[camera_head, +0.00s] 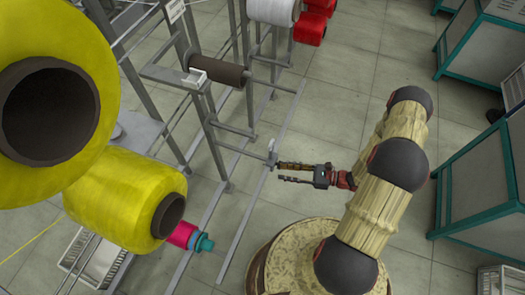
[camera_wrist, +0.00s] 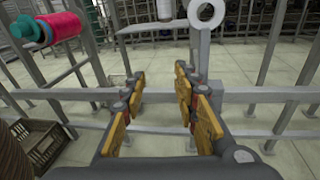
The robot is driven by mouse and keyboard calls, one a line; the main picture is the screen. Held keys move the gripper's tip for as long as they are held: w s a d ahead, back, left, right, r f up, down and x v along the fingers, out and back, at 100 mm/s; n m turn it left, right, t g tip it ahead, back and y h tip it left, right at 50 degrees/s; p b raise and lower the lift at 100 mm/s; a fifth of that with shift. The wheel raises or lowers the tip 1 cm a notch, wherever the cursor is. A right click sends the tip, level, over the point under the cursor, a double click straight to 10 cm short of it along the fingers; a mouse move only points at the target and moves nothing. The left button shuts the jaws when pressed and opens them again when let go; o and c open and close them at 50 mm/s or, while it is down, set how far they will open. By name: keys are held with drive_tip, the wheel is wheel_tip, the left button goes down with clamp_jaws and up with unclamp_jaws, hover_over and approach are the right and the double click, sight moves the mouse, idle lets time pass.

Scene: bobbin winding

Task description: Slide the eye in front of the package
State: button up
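The eye, a pale ring (camera_wrist: 193,15) on a grey upright, stands beyond my right finger in the wrist view. In the head view it seems to be the small pale piece (camera_head: 272,145) at the end of a grey bar. My gripper (camera_head: 280,173) is open and empty, just below and right of it. Its orange-padded fingers (camera_wrist: 160,82) are spread, with nothing held between them. Large yellow packages (camera_head: 120,198) hang at the left in the head view. A red package with a teal end (camera_head: 182,235) is beside them, and also shows in the wrist view (camera_wrist: 68,27). Which package is meant is unclear.
Grey frame rails (camera_head: 238,150) run close to my gripper, and a crossbar (camera_wrist: 60,94) passes beyond the fingers. A dark roller (camera_head: 220,72) is mounted above. Crates (camera_head: 95,262) stand at lower left. Grey-teal cabinets (camera_head: 480,190) stand at right. Floor is open behind the gripper.

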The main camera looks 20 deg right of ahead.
sight(271, 150)
drive_tip(key=w+d+r+m+t, duration=0.1)
drive_tip(key=w+d+r+t, duration=0.15)
drive_tip(key=w, duration=0.35)
drive_tip(key=shift+t+h, duration=0.3)
drive_tip(key=shift+t, duration=0.05)
drive_tip(key=b+x, duration=0.1)
drive_tip(key=x, duration=0.6)
drive_tip(key=shift+a+f, duration=0.15)
drive_tip(key=shift+a, duration=0.1)
drive_tip(key=shift+c, duration=1.1)
clamp_jaws()
